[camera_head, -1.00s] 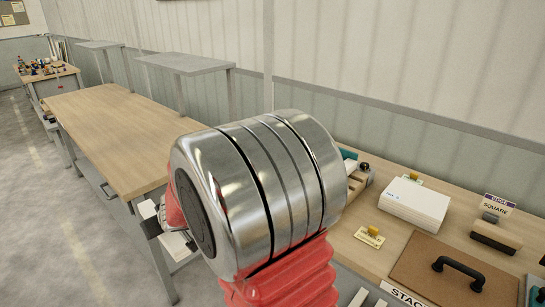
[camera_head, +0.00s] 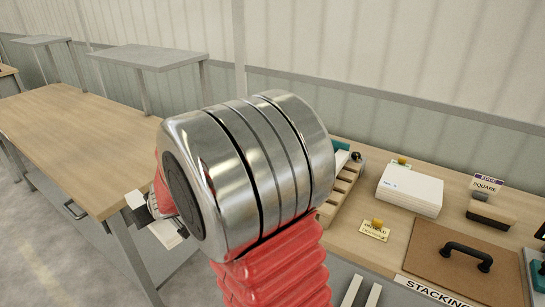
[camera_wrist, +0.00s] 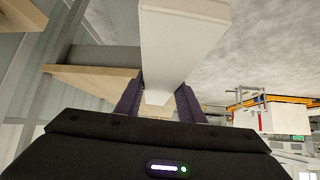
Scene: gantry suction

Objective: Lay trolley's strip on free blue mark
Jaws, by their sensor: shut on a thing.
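My gripper (camera_wrist: 158,98) is shut on a pale, long strip (camera_wrist: 183,45), which extends away from the dark fingers in the wrist view. In the head view my arm's large metal joint and red sleeve hide much of the middle. The gripper (camera_head: 143,207) shows small at the joint's left side, with a short part of the pale strip (camera_head: 165,232) below it, near the end of a long wooden bench (camera_head: 75,130). No blue mark can be made out in either view, and I cannot identify a trolley.
A right-hand bench (camera_head: 400,240) holds a white stack (camera_head: 409,190), a brown board (camera_head: 450,258) with a black handle, a wooden rack (camera_head: 345,182) and small signs. Grey raised shelves (camera_head: 150,56) stand behind the left bench, whose visible top is clear.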

